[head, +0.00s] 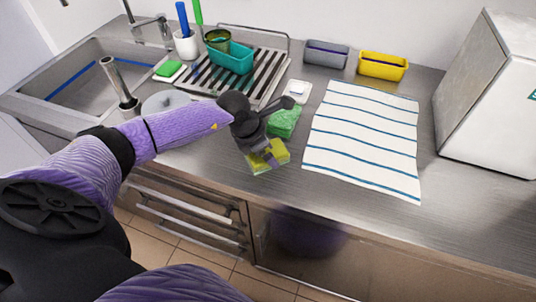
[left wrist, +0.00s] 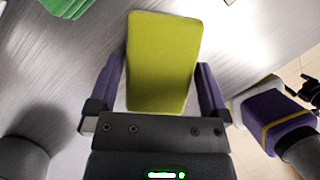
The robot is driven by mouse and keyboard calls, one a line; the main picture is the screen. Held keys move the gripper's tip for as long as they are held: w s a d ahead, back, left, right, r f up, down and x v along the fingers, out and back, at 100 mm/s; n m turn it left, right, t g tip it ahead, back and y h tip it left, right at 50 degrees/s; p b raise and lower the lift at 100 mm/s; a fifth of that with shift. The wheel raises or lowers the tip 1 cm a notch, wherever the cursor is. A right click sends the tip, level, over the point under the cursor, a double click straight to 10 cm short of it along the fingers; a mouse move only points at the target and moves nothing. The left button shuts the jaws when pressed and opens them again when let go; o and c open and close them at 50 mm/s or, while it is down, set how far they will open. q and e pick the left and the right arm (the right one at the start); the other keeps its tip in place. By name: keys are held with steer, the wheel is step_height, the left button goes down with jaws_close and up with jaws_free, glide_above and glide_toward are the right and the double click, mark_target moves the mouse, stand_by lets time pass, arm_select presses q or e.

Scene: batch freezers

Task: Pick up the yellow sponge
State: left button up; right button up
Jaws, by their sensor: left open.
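The yellow sponge (head: 258,165) lies on the steel counter near its front edge, below the green cloth. My left gripper (head: 268,157) is over it and hides part of it. In the left wrist view the sponge (left wrist: 162,60) lies lengthwise between the two purple fingers of my left gripper (left wrist: 161,85). The fingers are open, one along each side of the sponge's near end, with narrow gaps. The sponge is not gripped.
A green cloth (head: 284,121) lies just behind the sponge. A striped towel (head: 362,135) covers the counter to the right. A dish rack (head: 262,88) and sink (head: 85,85) are behind left. A steel machine (head: 490,95) stands at right. Bare counter lies right of the sponge.

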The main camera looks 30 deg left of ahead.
arm_select(q)
steer(key=shift+w+d+f, duration=0.1)
steer(key=shift+w+f, duration=0.05)
steer(key=shift+f, duration=0.35)
steer(key=shift+f, duration=0.2)
steer(key=c, duration=0.9)
